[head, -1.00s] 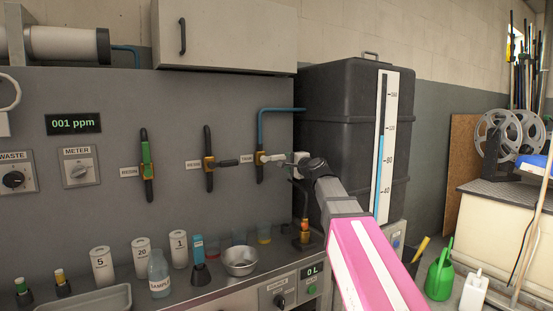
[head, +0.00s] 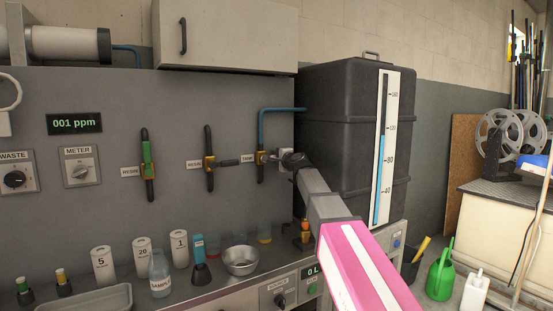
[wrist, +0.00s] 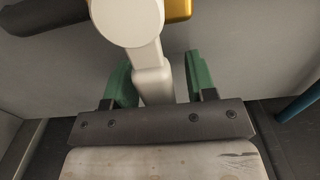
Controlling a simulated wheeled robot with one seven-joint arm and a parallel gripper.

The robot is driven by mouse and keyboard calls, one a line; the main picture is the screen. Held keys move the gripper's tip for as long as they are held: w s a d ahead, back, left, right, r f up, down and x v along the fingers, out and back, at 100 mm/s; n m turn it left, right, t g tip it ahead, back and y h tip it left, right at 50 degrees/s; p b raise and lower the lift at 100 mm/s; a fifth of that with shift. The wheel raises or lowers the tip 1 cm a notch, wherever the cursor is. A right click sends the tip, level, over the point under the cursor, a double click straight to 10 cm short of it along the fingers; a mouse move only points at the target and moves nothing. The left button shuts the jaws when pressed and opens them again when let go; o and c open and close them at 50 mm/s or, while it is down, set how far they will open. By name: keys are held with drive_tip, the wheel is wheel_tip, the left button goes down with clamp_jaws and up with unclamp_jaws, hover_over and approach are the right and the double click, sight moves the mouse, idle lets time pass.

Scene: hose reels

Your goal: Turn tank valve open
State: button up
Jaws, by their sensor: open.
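The tank valve (head: 261,157) is a brass body on the grey wall panel, beside the TANK label (head: 248,158). My gripper (head: 284,160) is just right of it, close to the panel, and hides part of what lies there. In the wrist view, a white lever with a round end (wrist: 128,20) runs down between the two green fingers of my gripper (wrist: 158,75). The fingers are open, one on each side of the lever, with a gap visible on the right side. Part of the brass body (wrist: 178,9) shows at the top. Whether a finger touches the lever is unclear.
A blue pipe (head: 262,125) runs above to the black tank (head: 345,140). Bottles, cups and a steel bowl (head: 240,261) stand on the bench below.

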clamp_jaws()
